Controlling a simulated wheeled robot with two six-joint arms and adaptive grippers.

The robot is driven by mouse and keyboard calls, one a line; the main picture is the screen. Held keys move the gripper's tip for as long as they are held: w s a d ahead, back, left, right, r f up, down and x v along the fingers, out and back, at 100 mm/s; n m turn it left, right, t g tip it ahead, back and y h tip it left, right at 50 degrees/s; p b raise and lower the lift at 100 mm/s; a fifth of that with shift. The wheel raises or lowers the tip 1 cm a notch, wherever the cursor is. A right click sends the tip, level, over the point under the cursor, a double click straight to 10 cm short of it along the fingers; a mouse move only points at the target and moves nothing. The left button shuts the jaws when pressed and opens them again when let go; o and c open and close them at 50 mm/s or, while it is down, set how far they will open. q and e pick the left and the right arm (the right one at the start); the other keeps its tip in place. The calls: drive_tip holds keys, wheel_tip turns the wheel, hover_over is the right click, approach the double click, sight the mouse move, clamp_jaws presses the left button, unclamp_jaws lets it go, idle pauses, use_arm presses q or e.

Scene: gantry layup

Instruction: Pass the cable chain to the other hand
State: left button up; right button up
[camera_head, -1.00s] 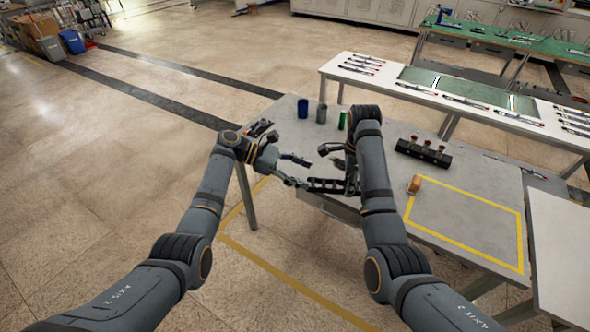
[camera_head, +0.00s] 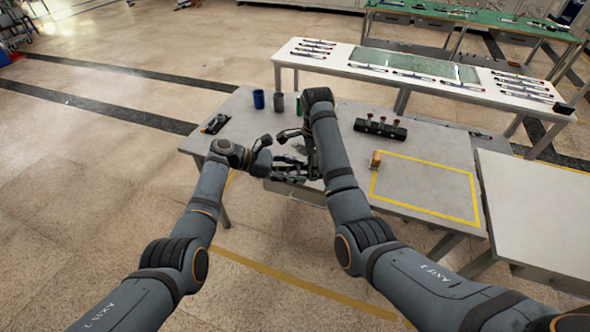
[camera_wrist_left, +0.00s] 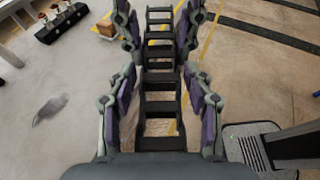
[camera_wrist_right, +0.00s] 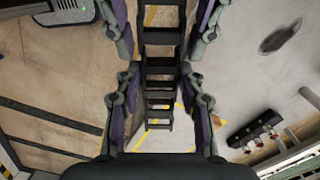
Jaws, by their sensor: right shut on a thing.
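The cable chain is a black ladder-like strip of links (camera_wrist_left: 160,86). It stretches between my two grippers over the table's front edge and also shows in the right wrist view (camera_wrist_right: 160,66). My right gripper (camera_wrist_right: 160,100) is shut on the chain, its pads close against both sides. My left gripper (camera_wrist_left: 162,105) has its fingers on either side of the chain, with gaps between the pads and the links, so it is open around it. In the head view, the left gripper (camera_head: 284,155) faces the right gripper (camera_head: 305,163), and the arms partly hide the chain.
A blue cup (camera_head: 258,98), a grey cup (camera_head: 279,101) and a green can (camera_head: 298,106) stand behind the grippers. A black block with red knobs (camera_head: 380,128) is to the right. A small brown block (camera_head: 375,159) sits at the corner of a yellow outline. The outlined area is otherwise clear.

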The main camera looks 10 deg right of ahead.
use_arm(q)
drive_tip(key=c, duration=0.7)
drive_tip(key=shift+c, duration=0.9)
use_arm(e)
drive_tip(key=o, duration=1.3)
